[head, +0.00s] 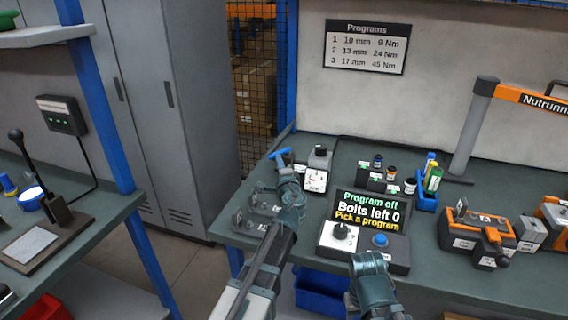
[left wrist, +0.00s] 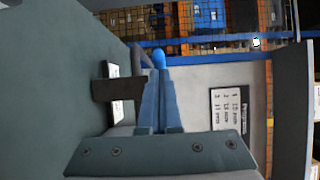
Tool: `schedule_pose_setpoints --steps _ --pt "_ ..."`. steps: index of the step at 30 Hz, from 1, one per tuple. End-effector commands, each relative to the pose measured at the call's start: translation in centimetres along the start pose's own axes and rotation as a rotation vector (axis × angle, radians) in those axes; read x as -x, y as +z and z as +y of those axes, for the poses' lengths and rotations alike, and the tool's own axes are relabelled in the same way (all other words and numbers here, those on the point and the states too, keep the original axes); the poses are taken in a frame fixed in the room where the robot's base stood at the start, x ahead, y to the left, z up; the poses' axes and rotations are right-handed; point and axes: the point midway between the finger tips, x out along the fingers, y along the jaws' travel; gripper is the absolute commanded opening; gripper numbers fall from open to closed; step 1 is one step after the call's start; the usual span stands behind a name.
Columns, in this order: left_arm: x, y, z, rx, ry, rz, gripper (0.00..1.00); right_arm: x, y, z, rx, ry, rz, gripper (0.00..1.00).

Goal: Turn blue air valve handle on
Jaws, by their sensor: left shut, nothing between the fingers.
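The blue air valve handle (head: 280,153) stands at the left back of the green bench, beside a small gauge (head: 316,180). My left gripper (head: 287,172) is right in front of the handle and hides the parts below it. In the left wrist view the two fingers (left wrist: 159,100) are closed together with nothing between them. The rounded blue handle end (left wrist: 159,57) shows just beyond their tips. I cannot tell whether they touch it. A teal part of my right arm shows at the lower middle of the head view, but its gripper fingers do not.
A control box (head: 362,229) reads "Program off, Bolts left 0, Pick a program". Small bottles (head: 391,173), a blue bin (head: 428,200) and an orange-black tool (head: 478,232) stand to the right. A blue post (head: 287,75) rises behind the handle. The floor gap lies left.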

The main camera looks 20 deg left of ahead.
Motion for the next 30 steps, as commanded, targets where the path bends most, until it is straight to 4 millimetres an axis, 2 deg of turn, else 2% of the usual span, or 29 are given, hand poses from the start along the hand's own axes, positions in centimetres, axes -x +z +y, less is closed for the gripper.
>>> schedule_pose_setpoints --steps 5,18,30 --pt "-0.8 1.7 0.0 0.000 0.000 0.135 0.00 0.0 0.0 0.0 0.000 0.000 0.000 0.50" --pt "-3.9 3.3 0.0 0.000 0.000 0.133 0.00 0.0 0.0 0.0 0.000 0.000 0.000 0.50" --pt "-6.5 4.0 0.0 0.000 0.000 0.133 0.00 0.0 0.0 0.0 0.000 0.000 0.000 0.50"
